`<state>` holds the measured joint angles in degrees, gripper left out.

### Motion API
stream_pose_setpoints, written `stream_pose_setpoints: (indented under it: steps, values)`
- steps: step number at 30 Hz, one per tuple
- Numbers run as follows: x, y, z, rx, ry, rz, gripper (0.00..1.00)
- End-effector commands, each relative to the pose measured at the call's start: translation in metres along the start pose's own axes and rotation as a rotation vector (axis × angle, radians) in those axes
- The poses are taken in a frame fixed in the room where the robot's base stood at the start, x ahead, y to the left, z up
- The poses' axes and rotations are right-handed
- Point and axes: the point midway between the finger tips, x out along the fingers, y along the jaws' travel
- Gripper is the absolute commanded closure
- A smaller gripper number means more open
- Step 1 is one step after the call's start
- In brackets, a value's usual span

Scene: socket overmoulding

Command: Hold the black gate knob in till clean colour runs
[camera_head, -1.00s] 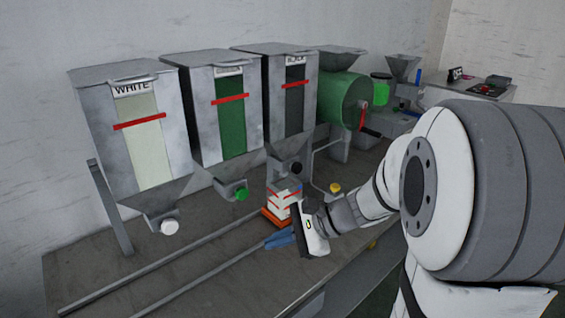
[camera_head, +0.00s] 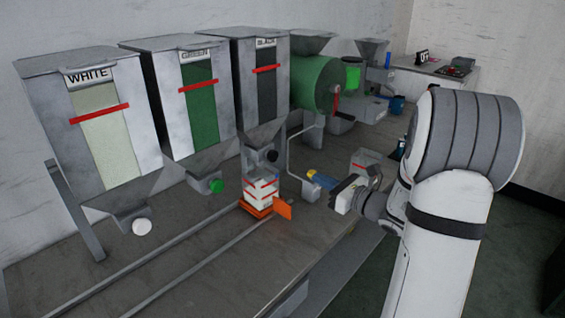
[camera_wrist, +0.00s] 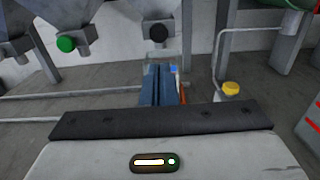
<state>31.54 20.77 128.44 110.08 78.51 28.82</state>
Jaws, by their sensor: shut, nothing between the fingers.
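The black gate knob (camera_head: 271,156) is on the spout under the BLACK hopper (camera_head: 262,85). It also shows in the wrist view (camera_wrist: 158,33), beyond my fingertips. A white container with red bands (camera_head: 261,190) stands below that spout on an orange carriage (camera_head: 283,208). My gripper (camera_head: 312,177) has blue fingers, shut and empty. It is to the right of the container and apart from the knob. In the wrist view the shut fingers (camera_wrist: 158,68) point at the area below the knob and hide most of the container.
The WHITE hopper has a white knob (camera_head: 141,227); the GREEN hopper has a green knob (camera_head: 216,186). A bent grey pipe (camera_wrist: 217,50) and a yellow cap (camera_wrist: 230,88) stand right of my fingers. A green machine (camera_head: 318,82) is behind. Two rails run along the bench (camera_head: 120,285).

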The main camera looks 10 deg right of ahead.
Motion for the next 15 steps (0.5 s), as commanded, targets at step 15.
stream_pose_setpoints:
  steps: [15]
  values:
    - [0.078, 0.003, 0.001, -0.001, 0.001, 0.009, 1.0]
